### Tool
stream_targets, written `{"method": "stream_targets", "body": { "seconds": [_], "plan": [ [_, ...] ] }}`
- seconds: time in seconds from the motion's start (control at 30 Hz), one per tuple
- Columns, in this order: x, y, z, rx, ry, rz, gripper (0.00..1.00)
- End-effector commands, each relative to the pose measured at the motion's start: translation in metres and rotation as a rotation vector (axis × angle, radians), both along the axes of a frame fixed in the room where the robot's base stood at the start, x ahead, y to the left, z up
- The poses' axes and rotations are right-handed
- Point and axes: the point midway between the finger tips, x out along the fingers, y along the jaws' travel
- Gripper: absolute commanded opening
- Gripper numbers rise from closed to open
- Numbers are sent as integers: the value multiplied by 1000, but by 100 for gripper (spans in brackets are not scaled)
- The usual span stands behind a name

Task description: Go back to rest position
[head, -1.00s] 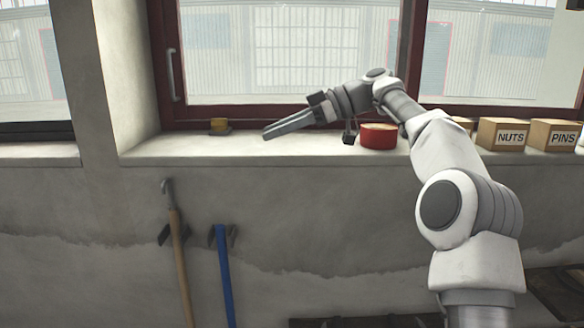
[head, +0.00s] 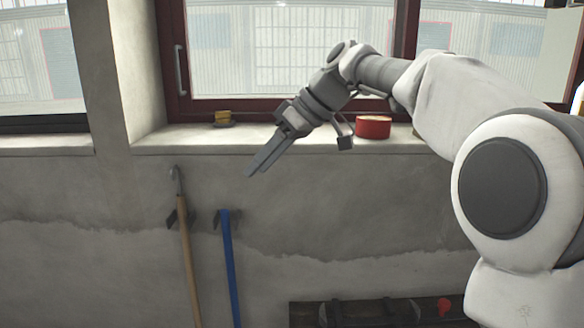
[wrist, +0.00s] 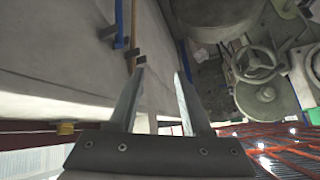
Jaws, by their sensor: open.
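My gripper (head: 257,172) is in front of the wall below the window sill in the head view, pointing down and to the left. It holds nothing. In the wrist view its two fingers (wrist: 160,75) stand apart with an empty gap between them. My arm reaches in from the right side of the head view, bent at a large white joint.
A red tin (head: 373,128) and a small yellow item (head: 222,117) stand on the window sill (head: 290,141). Two long-handled tools, one wooden (head: 187,255) and one blue (head: 229,270), lean on the wall. Machinery with a handwheel (wrist: 256,62) shows in the wrist view.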

Motion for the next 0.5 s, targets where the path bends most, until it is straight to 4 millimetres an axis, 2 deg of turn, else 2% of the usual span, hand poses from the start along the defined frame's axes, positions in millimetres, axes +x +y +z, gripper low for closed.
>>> {"method": "stream_targets", "body": {
  "seconds": [0.03, 0.27, 0.5],
  "plan": [
    [-15, -4, -7, -48, 12, -54, 48],
    [-71, -43, -41, -213, 60, -334, 48],
    [-136, -97, -79, -308, 70, -636, 48]
  ]
}}
